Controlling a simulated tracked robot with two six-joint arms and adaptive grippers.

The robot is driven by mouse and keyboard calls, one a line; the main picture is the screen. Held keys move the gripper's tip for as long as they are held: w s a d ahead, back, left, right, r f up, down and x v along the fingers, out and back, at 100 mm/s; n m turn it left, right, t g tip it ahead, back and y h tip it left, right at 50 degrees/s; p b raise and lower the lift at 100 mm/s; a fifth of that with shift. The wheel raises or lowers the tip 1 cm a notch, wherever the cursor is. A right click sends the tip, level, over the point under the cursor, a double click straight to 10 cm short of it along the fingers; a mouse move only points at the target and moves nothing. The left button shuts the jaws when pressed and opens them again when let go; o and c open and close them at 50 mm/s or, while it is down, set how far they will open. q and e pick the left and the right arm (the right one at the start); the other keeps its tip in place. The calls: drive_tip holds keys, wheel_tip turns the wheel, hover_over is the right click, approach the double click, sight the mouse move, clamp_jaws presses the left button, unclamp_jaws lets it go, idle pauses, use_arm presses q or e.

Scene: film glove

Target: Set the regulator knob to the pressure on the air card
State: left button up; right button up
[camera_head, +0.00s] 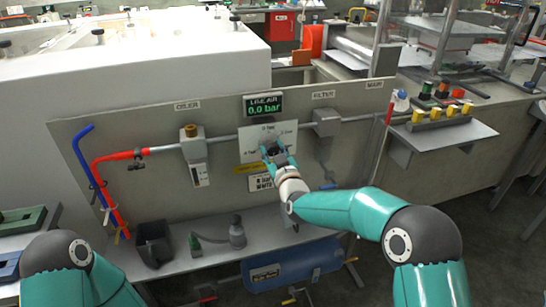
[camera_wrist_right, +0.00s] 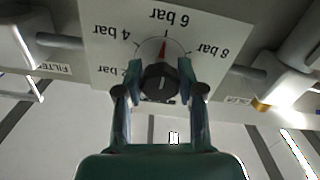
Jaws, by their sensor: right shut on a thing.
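The regulator knob (camera_wrist_right: 160,80) is black and sits on a white dial plate (camera_wrist_right: 100,18), which also shows in the head view (camera_head: 285,130). The plate appears upside down in the wrist view. The knob's red pointer points roughly at the 6 bar label. My right gripper (camera_wrist_right: 160,88) is shut on the knob, one finger on each side; it also shows in the head view (camera_head: 276,153). A display (camera_head: 264,106) above reads 0.0 bar. A white card (camera_head: 263,183) hangs below the plate, partly behind my arm; its text is too small to read surely. My left gripper is out of view.
The panel (camera_head: 110,130) carries an oiler (camera_head: 193,145) left of the dial and a filter (camera_head: 327,122) right of it. Red and blue hoses (camera_head: 105,190) hang at left. A black bin (camera_head: 153,243) and small fittings (camera_head: 237,235) stand on the shelf below.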

drive_tip(key=o, duration=1.2)
drive_tip(key=shift+c, duration=0.2)
drive_tip(key=shift+s, duration=0.1)
drive_tip(key=v, duration=1.1)
drive_tip(key=shift+s, duration=0.4)
drive_tip(key=shift+d, duration=0.2)
